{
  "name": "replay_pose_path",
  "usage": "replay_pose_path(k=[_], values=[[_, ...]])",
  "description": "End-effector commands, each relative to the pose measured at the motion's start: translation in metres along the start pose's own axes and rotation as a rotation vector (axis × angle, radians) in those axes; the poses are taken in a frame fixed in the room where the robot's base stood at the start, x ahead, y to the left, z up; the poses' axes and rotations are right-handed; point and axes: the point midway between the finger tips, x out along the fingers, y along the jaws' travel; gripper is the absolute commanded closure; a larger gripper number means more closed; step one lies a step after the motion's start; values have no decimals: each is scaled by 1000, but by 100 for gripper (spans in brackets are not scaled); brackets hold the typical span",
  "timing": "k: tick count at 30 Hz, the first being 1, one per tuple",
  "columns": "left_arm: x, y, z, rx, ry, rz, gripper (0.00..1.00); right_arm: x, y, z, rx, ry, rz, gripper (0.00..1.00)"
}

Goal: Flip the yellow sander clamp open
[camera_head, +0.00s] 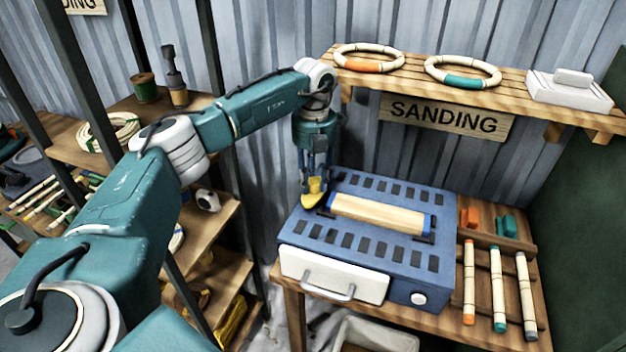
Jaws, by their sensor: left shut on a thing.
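The yellow sander clamp (312,196) is at the left end of the blue sander (345,238), beside a pale sanding roller (380,213) that lies along its top. My left gripper (314,180) points down over that end and is shut on the yellow clamp. The fingers hide part of the clamp, so its exact angle is hard to tell. My right gripper is not in view.
A wooden shelf (415,78) with rattan rings hangs above the sander, under it a SANDING sign (443,117). Rattan sticks (497,288) lie on the bench right of the sander. A shelf rack (215,222) stands at left.

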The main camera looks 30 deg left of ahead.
Motion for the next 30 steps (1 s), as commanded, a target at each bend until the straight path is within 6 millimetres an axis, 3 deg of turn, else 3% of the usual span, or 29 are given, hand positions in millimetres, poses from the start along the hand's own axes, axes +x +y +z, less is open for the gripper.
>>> replay_pose_path(k=[9,10,13,30], values=[[-7,-1,6,-5,-23,-8,98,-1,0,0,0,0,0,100],[-7,-1,6,-5,-23,-7,70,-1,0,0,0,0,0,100],[-6,-1,6,-5,-21,-7,53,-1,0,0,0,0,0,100],[-2,0,2,58,-8,-2,53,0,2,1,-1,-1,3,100]])
